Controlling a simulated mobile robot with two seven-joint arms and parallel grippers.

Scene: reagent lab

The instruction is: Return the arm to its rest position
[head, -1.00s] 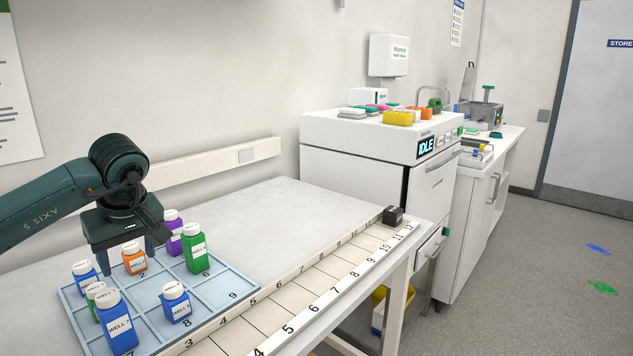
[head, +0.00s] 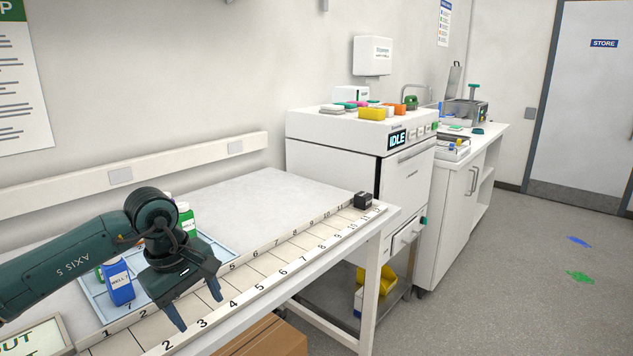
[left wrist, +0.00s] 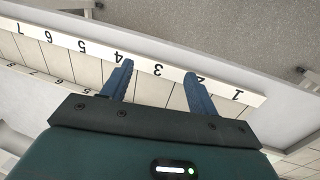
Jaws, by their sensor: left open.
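My left gripper (head: 198,312) is open and empty, with its fingers over the numbered strip (head: 268,287) near marks 2 to 4. In the left wrist view the two blue fingers (left wrist: 158,78) stand apart above the same strip (left wrist: 70,42), with nothing between them. The other bottles are mostly hidden. My right gripper is not in view.
A small black block (head: 362,200) sits at the strip's far end. A white machine reading IDLE (head: 340,135) stands behind the table. A cardboard box (head: 268,338) is below the table's front edge. The grey tabletop (head: 270,190) behind the strip is clear.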

